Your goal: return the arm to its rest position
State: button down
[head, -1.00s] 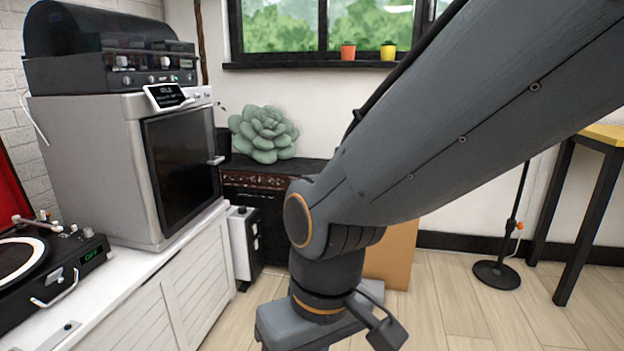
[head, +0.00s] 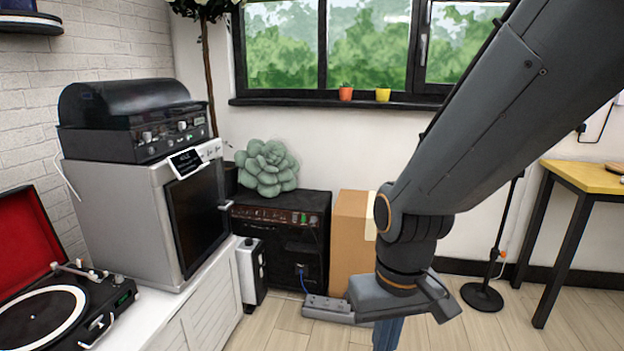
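My dark grey arm reaches down from the top right in the head view. It bends at a joint with an orange ring. The end of my arm, with my gripper (head: 402,297), is low and right of centre. It hangs in front of the floor and the cardboard box. Its fingers cannot be made out, so open or shut does not show. A blue piece (head: 388,335) shows just below it at the bottom edge; I cannot tell what it is or whether it is held.
A white cabinet (head: 212,312) at left carries a turntable (head: 62,310) and a grey boxy machine (head: 115,215). A black amplifier (head: 285,250), a cardboard box (head: 350,245) and a grey power strip (head: 328,308) are behind. A yellow-topped table (head: 585,177) stands right.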

jog(key=s+d+r+m+p, duration=0.2)
jog(key=d+r+p, duration=0.6)
jog(key=r+p, duration=0.1)
jog(key=shift+r+h+p, duration=0.2)
jog(key=shift+h+p, duration=0.1)
jog(key=shift+p, duration=0.3)
